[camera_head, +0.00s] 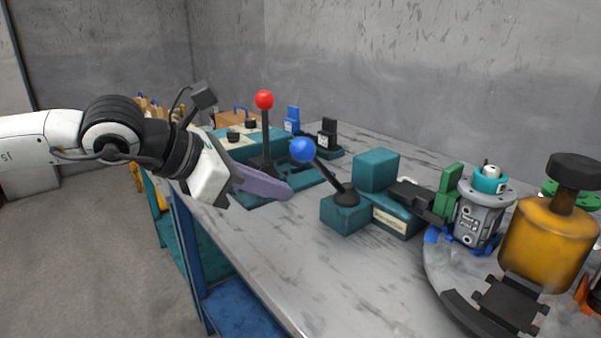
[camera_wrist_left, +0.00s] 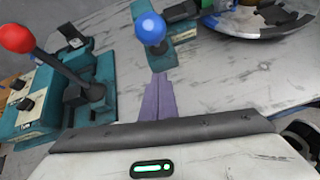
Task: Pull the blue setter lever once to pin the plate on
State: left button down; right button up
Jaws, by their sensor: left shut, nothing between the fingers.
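The blue setter lever has a blue ball knob (camera_head: 303,150) on a dark stick that rises from a teal base (camera_head: 346,214) and leans left in the head view. In the left wrist view the blue knob (camera_wrist_left: 149,28) is straight ahead of the fingertips. My left gripper (camera_head: 288,192) is shut and empty, its purple fingers pointing right, close to the knob in the picture but apart from it. The fingers also show in the left wrist view (camera_wrist_left: 158,92). The grey motor body (camera_head: 470,222) with a teal top (camera_head: 491,180) stands on the round grey turntable (camera_head: 440,262). My right gripper is not visible.
A red-knobbed lever (camera_head: 264,100) on a teal base stands behind my left gripper. A teal block unit (camera_head: 377,171) sits beside the blue lever's base. A yellow cylinder (camera_head: 547,240) stands at the right. The marble-look table (camera_head: 330,275) is clear in front.

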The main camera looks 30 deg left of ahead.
pick_arm(q)
jog(key=w+p, duration=0.1)
jog(key=w+d+r+p, duration=0.1)
jog(key=p, duration=0.1)
jog(key=w+d+p, duration=0.1)
jog(key=w, duration=0.1)
jog(key=shift+w+d+r+p, duration=0.1)
jog(key=shift+d+r+p, duration=0.1)
jog(key=shift+r+p, duration=0.15)
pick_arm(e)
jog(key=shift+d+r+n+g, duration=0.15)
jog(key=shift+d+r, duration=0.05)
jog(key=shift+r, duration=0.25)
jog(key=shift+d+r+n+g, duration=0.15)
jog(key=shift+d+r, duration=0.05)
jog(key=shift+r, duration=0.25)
pick_arm(q)
jog(key=shift+f, duration=0.1)
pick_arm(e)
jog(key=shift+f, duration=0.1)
